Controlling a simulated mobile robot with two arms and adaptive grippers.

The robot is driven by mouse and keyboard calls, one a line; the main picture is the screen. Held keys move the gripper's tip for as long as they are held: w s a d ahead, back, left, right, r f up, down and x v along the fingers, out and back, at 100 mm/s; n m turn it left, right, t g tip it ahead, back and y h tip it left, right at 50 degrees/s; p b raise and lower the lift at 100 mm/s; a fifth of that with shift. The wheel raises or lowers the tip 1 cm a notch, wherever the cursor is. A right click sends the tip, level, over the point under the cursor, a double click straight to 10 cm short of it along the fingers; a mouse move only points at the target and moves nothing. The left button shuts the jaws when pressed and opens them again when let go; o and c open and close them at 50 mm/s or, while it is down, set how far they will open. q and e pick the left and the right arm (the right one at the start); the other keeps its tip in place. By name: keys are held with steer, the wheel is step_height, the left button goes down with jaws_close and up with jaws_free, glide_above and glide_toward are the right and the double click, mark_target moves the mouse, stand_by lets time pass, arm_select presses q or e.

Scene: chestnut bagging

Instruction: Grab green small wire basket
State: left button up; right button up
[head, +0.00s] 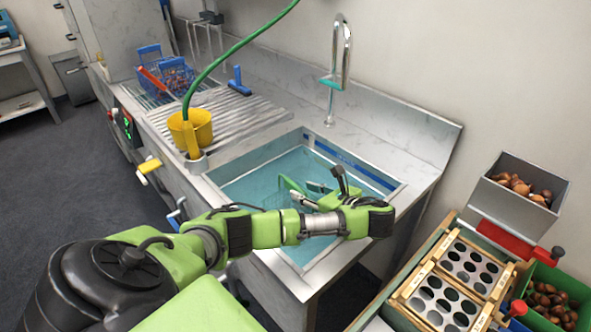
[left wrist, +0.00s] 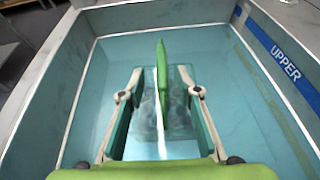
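The sink (head: 222,183) is filled with clear blue-green water. A green upright piece (head: 287,184), seemingly the small basket's handle, stands in the sink by my left gripper (head: 312,194). In the left wrist view the green handle (left wrist: 163,85) rises between the two fingers of my left gripper (left wrist: 160,82). The fingers are open, one on each side, with gaps showing. Below it a blurred, see-through basket body (left wrist: 178,125) shows under the water. My wrist partly hides it in the head view. My right gripper is not in view.
A chrome tap (head: 343,60) stands behind the sink. Blue wire baskets (head: 150,52), a yellow bucket (head: 203,125) and a green hose (head: 240,42) are at the upper left. A wooden tray with holes (head: 428,316) and chestnut bins (head: 560,190) are at the right.

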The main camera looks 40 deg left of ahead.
mark_target(300, 189)
arm_select(q)
steer(key=shift+a+f, duration=0.1)
steer(key=shift+a, duration=0.15)
steer(key=shift+w+a+f+b, duration=0.1)
steer(key=shift+a+f+b, duration=0.15)
steer(key=shift+b, duration=0.4)
steer(key=shift+b+x, duration=0.85)
steer(key=shift+b, duration=0.15)
steer(key=shift+x, duration=1.15)
steer(key=shift+w+a, duration=0.2)
steer(key=shift+a, duration=0.1)
jaws_close()
steer(key=shift+r, duration=0.1)
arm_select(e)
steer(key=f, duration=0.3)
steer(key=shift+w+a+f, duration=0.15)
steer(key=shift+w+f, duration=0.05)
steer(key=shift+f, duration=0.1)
